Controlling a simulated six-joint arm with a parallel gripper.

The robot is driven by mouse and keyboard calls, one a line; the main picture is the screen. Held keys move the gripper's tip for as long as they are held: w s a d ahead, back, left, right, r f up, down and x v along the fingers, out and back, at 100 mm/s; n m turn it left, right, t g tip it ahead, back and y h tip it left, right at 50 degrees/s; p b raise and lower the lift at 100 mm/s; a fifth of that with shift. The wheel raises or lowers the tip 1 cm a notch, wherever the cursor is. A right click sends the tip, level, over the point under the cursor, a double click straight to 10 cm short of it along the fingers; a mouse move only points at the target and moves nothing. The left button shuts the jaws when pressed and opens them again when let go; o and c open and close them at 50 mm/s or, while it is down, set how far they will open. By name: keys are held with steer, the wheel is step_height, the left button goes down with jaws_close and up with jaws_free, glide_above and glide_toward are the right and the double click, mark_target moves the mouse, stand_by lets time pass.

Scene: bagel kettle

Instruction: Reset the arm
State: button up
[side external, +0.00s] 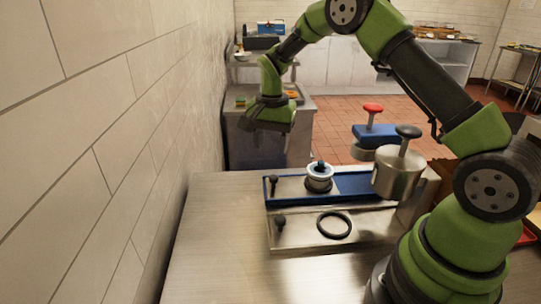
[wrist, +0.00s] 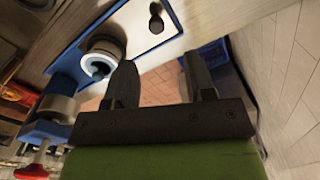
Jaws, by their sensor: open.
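My green and black gripper (side external: 270,118) hangs in the air at the upper left of the side view, beyond the far edge of the steel counter (side external: 215,215). It is near the tiled wall and apart from the counter's fittings. In the wrist view my gripper (wrist: 158,68) has its two dark fingers spread, with nothing between them but a view of the floor. In the side view the fingertips are small and hard to make out.
A blue-edged panel (side external: 350,183) carries a white-rimmed round fitting (side external: 319,172). A black ring (side external: 334,225) lies on the metal plate in front. A metal pot with a black knob (side external: 397,172) and a red-knobbed press (side external: 373,109) stand right. The counter's left is clear.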

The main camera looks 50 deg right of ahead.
steer(key=s+a+r+n+t, duration=0.25)
steer(key=s+r, duration=0.25)
steer(key=r, duration=0.3)
steer(key=s+a+r+n+t, duration=0.15)
steer(key=s+a+r, duration=0.25)
steer(key=r, duration=0.4)
steer(key=s+a+r+n+t+y, duration=0.1)
steer(key=s+a+n, duration=0.1)
steer(key=s, duration=0.5)
steer(key=s+a+r+n+t+y, duration=0.1)
steer(key=s+n+t, duration=0.1)
steer(key=s, duration=0.5)
steer(key=shift+s+a+r+n, duration=0.25)
steer(key=shift+s+a+n, duration=0.15)
steer(key=shift+n, duration=0.3)
